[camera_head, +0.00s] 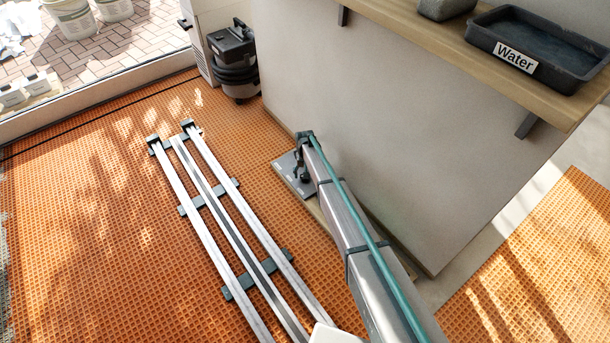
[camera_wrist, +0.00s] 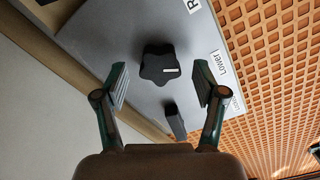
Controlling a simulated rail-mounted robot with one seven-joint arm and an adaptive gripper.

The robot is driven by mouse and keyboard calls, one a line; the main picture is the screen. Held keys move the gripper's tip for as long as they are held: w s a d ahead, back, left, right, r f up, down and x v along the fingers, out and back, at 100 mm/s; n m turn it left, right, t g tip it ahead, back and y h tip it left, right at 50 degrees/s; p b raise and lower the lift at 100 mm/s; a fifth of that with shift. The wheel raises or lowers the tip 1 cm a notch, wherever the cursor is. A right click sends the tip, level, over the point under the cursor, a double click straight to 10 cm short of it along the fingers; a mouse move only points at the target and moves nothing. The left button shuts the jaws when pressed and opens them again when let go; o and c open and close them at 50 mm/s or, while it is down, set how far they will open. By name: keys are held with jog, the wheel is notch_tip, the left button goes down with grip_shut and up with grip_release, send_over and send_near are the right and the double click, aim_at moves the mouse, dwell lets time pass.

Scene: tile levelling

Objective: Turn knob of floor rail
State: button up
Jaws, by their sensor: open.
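A black star-shaped knob (camera_wrist: 157,66) with a small white mark sits on a grey panel (camera_wrist: 95,42) in the wrist view. The panel bears white labels; one reads "Lower". My gripper (camera_wrist: 160,82) is open, with one finger on each side of the knob and a visible gap to each. Whether the fingertips are level with the knob is hard to tell. In the head view the panel (camera_head: 283,166) lies low beside the tan wall, with my gripper (camera_head: 300,170) over it, hiding the knob. The metal floor rails (camera_head: 232,222) lie on the orange mat to the left.
A small black block-like part (camera_wrist: 175,121) stands on the panel near the knob. The wall panel (camera_head: 390,120) is close to the right of my arm. Above it, a wooden shelf (camera_head: 430,35) holds a black water tray (camera_head: 485,45). A dark vacuum (camera_head: 235,60) stands behind.

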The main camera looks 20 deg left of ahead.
notch_tip(320, 180, up, 11)
dwell(0.4)
jog(key=shift+r, duration=0.1)
jog(key=s+d+g+h, duration=0.3)
jog(key=s+d+g, duration=0.5)
jog(key=s+d, duration=2.55)
jog(key=s+d+r+m+g+y, duration=0.1)
jog(key=s+d+r+m+g, duration=0.1)
jog(key=s+d, duration=0.5)
jog(key=s+d+r+m+g+y, duration=0.15)
jog(key=s+d, duration=0.25)
jog(key=s, duration=0.7)
jog(key=s+d+r+m+g+y, duration=0.1)
jog(key=s+d+r+m+g, duration=0.3)
jog(key=s, duration=0.6)
notch_tip(320, 180, up, 16)
jog(key=w+d+n+t+p, duration=0.1)
jog(key=t+p, duration=0.7)
jog(key=p, duration=2.3)
jog(key=shift+w+f+n+t, duration=0.2)
jog(key=shift+w+n+t, duration=0.15)
jog(key=shift+w+n, duration=0.35)
